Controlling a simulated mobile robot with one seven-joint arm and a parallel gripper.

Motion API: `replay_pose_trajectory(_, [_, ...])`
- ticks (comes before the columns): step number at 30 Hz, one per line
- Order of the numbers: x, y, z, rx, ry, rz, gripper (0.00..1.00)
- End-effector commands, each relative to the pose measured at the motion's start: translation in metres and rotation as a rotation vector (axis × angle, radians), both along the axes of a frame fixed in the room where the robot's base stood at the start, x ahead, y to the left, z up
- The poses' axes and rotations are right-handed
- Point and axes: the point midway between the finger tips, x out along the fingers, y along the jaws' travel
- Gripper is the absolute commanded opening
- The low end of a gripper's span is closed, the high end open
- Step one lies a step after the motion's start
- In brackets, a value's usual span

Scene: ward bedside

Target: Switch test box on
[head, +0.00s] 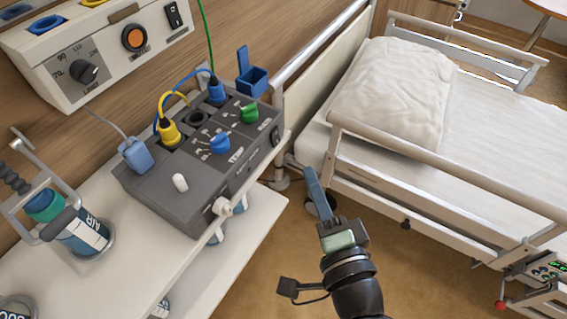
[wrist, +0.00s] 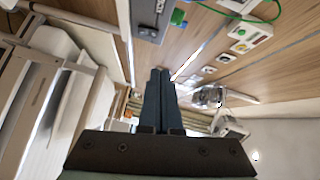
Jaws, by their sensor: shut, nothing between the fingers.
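I cannot tell the switch's state. My gripper (head: 309,172) is shut and empty, in the gap between shelf and bed, right of the box and apart from it. In the wrist view the closed fingers (wrist: 160,75) point up the picture, and part of a grey box (wrist: 150,22) shows beyond them.
Yellow (head: 169,132), blue (head: 215,92) and light blue (head: 135,156) plugs with cables stand in the box. A wall unit (head: 105,60) hangs above it. An AIR bottle (head: 80,232) stands left. The bed rail (head: 420,165) is close to my gripper's right.

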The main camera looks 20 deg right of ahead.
Motion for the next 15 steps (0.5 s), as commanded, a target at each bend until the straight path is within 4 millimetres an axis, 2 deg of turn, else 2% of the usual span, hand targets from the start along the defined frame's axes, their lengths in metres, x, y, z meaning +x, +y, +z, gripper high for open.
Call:
replay_pose_trajectory(1, [-0.009,-0.004,-0.021,0.047,0.016,-0.014,0.0])
replay_pose_trajectory(4, [-0.019,-0.008,-0.036,0.107,0.028,-0.029,0.0])
replay_pose_trajectory(15, [-0.02,-0.008,-0.037,0.121,0.029,-0.03,0.0])
